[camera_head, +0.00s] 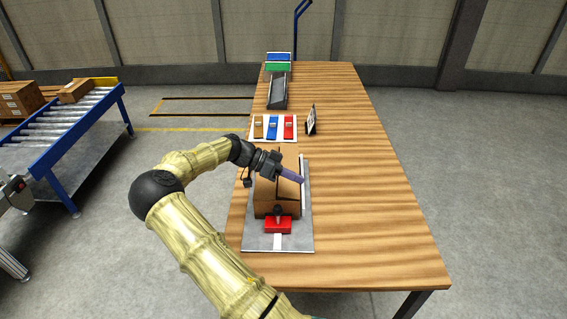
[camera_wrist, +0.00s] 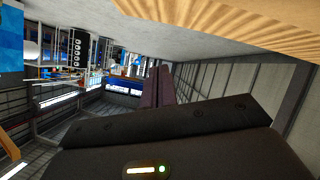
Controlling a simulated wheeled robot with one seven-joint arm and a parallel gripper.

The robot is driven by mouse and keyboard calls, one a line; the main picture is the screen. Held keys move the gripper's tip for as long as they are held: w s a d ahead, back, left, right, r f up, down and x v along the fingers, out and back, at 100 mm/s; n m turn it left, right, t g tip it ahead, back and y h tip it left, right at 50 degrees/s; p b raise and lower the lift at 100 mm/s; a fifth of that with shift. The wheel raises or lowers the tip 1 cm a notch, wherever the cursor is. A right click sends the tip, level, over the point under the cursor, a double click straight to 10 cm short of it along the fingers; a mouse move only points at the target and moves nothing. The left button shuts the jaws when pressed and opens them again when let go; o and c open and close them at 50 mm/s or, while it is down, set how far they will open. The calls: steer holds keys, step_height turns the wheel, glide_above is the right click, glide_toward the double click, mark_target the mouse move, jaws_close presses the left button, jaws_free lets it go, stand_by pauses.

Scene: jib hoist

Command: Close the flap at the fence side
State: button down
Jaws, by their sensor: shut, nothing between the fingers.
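A brown cardboard box (camera_head: 265,206) stands on a grey plate (camera_head: 255,240) on the wooden table in the head view. A thin pale upright strip (camera_head: 305,190), which looks like the fence, runs along the box's right side. A flap (camera_head: 288,193) shows at the right of the box top, near that strip; its exact angle is hard to tell. My gripper (camera_head: 300,180) is shut and empty, its purple fingers over the right part of the box top, pointing right. I cannot tell whether they touch the flap. The fingers also show in the wrist view (camera_wrist: 158,86), without the box.
A red block (camera_head: 278,226) with a dark top sits in front of the box. The table's right side (camera_head: 370,190) is clear.

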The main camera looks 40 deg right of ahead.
steer(key=s+a+f+n+t+y+b, duration=0.45)
steer(key=s+a+f+n+y, duration=0.2)
steer(key=a+f+n, duration=0.3)
steer(key=s+a+r+n+t+y+b, duration=0.1)
steer(key=s+a+r+n+t, duration=0.1)
steer(key=a+n, duration=0.4)
steer(key=s+a+r+n+t+y+b, duration=0.1)
steer(key=s+a+n+t, duration=0.4)
steer(key=a, duration=0.7)
steer(key=shift+s+r+n+y+b, duration=0.4)
steer(key=shift+n+y+b, duration=0.05)
steer(key=shift+b, duration=0.2)
steer(key=shift+w+a, duration=0.1)
steer(key=shift+w, duration=0.05)
